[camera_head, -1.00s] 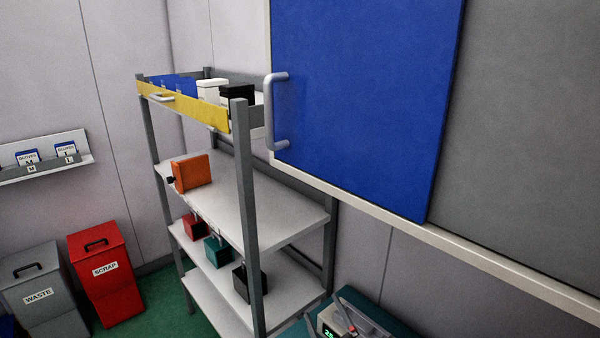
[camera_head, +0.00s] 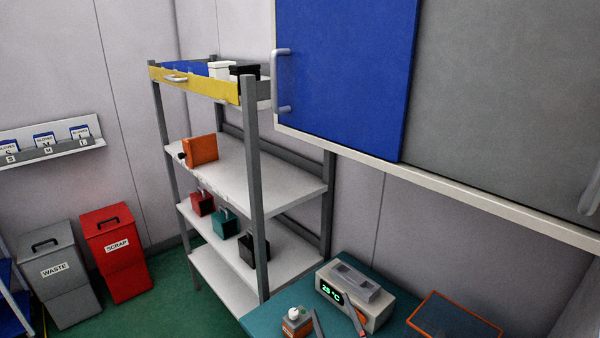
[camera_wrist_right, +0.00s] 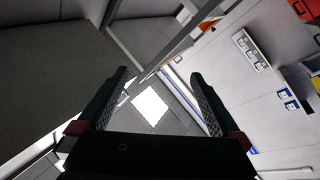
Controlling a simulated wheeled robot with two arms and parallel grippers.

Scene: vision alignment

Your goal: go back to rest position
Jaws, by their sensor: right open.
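Beyond the fingers are a bright square panel and grey tiles. My left gripper does not show in either view.
A shelf rack (camera_head: 250,190) holds an orange block and several small boxes. A blue sliding cabinet door (camera_head: 345,80) hangs above the bench (camera_head: 390,325). Bins marked WASTE (camera_head: 62,285) and SCRAP (camera_head: 118,265) stand left.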

